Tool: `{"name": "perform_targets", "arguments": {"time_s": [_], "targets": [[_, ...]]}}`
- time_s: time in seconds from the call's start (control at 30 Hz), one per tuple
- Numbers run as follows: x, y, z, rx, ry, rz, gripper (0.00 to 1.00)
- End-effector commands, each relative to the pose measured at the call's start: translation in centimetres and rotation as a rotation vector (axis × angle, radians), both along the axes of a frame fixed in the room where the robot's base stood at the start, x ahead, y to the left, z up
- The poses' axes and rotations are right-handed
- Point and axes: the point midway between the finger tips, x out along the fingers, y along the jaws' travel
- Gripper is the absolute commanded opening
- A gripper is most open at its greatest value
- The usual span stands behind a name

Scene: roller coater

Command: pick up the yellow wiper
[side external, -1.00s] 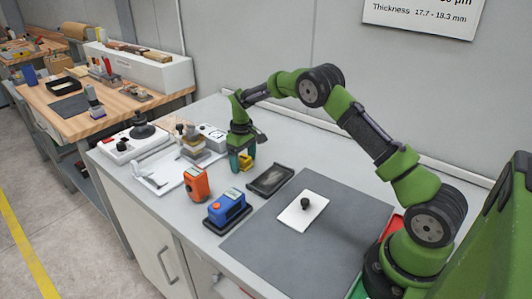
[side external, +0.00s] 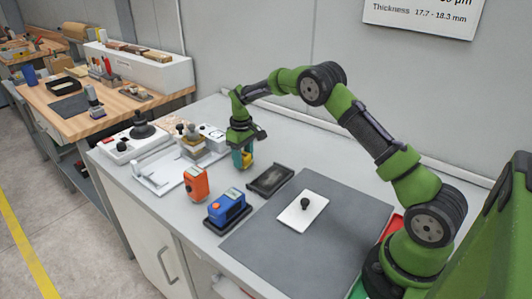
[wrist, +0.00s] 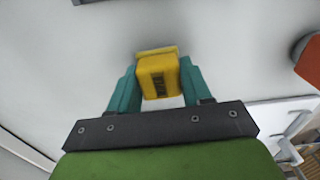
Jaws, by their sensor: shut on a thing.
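In the side external view my gripper (side external: 242,158) points down over the grey bench, and the yellow wiper (side external: 246,160) shows only partly between the fingers. I cannot tell how far the wiper is from the bench surface.
A black tray (side external: 270,180) lies just right of the gripper. An orange device (side external: 196,184) and a blue device (side external: 227,208) stand in front. A white machine (side external: 160,170) is at left. A grey mat (side external: 300,245) holds a white plate (side external: 303,212) with a black knob.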

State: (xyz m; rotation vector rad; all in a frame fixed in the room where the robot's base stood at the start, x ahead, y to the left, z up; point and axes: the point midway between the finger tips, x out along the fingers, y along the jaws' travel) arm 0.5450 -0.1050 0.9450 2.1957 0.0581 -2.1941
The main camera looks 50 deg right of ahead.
Motion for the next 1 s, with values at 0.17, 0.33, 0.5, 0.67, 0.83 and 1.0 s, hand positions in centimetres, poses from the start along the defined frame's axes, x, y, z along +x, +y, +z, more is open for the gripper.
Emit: {"name": "perform_targets", "arguments": {"time_s": [0.17,0.33,0.5,0.67,0.83,1.0], "targets": [[0.1,0.0,2.9,-0.002,-0.005,0.0,0.19],[-2.8,0.6,2.8,0.001,0.002,-0.001,0.19],[-6.2,1.2,3.2,0.0,0.0,-0.001,0.19],[-9.6,1.9,3.4,0.0,0.001,0.0,0.19],[-12.6,2.5,3.7,0.0,0.0,0.0,0.19],[-14.7,2.8,3.8,0.0,0.0,0.0,0.19]]}}
